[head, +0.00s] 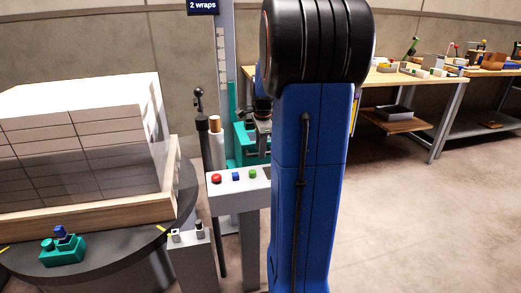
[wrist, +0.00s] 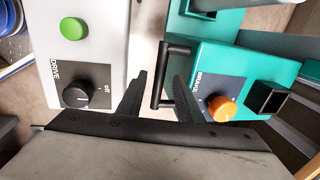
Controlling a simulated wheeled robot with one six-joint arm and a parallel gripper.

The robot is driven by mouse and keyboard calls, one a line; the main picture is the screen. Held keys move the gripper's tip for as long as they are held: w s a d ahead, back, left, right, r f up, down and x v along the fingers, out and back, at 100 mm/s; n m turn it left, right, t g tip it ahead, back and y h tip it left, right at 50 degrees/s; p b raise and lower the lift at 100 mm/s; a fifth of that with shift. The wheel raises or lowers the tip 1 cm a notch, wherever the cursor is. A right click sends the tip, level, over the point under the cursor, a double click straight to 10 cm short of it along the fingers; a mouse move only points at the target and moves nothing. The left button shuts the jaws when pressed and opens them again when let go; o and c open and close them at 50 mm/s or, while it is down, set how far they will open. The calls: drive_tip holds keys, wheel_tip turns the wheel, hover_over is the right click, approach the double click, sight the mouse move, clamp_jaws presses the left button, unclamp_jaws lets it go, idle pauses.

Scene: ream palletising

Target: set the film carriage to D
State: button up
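The film carriage is a teal block (head: 243,138) on the tall grey mast (head: 222,85) in the head view, partly hidden by my arm. In the wrist view its teal housing (wrist: 215,62) carries a black bar handle (wrist: 159,78), an orange knob (wrist: 221,108) on a dark plate, and a black square socket. My gripper (wrist: 158,75) is open, its two dark fingers apart. The handle appears between the fingertips in the picture; contact is not visible. In the head view my gripper (head: 264,126) is mostly hidden. The mast's scale marks are too small to read.
A grey control box (head: 240,177) with red, blue and green buttons stands below the carriage. Its DRIVE knob (wrist: 76,95) shows beside my left finger. A wrapped-looking stack (head: 80,140) sits on a round dark turntable (head: 110,272) at left. Workbenches (head: 385,77) stand back right.

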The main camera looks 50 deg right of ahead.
drive_tip(key=shift+f, duration=0.3)
clamp_jaws()
drive_tip(key=shift+r, duration=0.1)
wheel_tip(320, 180, up, 15)
idle(0.7)
unclamp_jaws()
